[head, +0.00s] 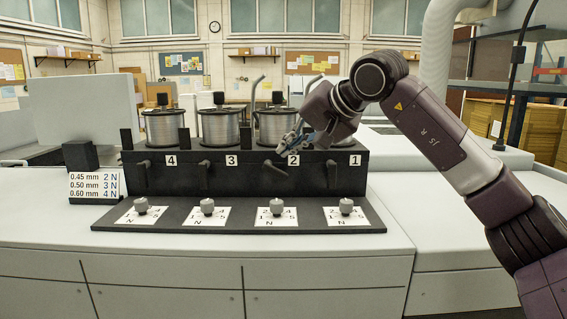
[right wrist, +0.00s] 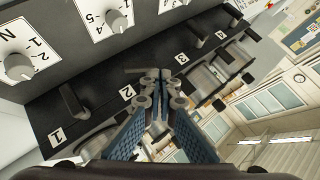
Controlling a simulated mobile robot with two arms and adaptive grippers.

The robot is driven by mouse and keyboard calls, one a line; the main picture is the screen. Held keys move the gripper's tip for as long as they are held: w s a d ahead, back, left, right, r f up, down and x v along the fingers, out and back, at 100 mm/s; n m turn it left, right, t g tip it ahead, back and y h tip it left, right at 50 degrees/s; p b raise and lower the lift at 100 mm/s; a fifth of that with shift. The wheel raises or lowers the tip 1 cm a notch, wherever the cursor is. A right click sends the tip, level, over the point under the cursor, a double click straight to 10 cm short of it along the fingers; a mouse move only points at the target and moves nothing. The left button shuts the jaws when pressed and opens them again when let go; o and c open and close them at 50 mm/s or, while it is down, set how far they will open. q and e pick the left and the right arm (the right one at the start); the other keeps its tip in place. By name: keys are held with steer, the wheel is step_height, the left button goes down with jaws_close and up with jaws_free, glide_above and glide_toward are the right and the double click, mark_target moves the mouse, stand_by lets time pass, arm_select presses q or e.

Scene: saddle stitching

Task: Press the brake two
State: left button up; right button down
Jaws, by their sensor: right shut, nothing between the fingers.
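Brake two is the dark lever (head: 268,164) beside the label 2 (head: 292,160) on the black front panel. My right gripper (head: 282,149) is shut and empty, just above and in front of this lever. In the right wrist view the shut fingertips (right wrist: 161,78) lie near the label 2 (right wrist: 128,92), and a dark lever (right wrist: 140,70) shows partly behind them. I cannot tell whether they touch it. My left gripper is not in view.
Levers for 1 (head: 331,172), 3 (head: 204,172) and 4 (head: 142,172) are on the same panel. Wire spools (head: 220,129) stand behind it. Several grey dials (head: 207,206) sit on the black shelf below. A wire sign (head: 93,186) stands at left.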

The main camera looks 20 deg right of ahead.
mark_target(275, 172)
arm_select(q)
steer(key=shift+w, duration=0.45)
arm_select(e)
steer(key=d+r+h, duration=0.2)
steer(key=d, duration=0.4)
steer(key=shift+d+r, duration=0.2)
steer(key=shift+r, duration=0.2)
steer(key=shift+w+f, duration=0.1)
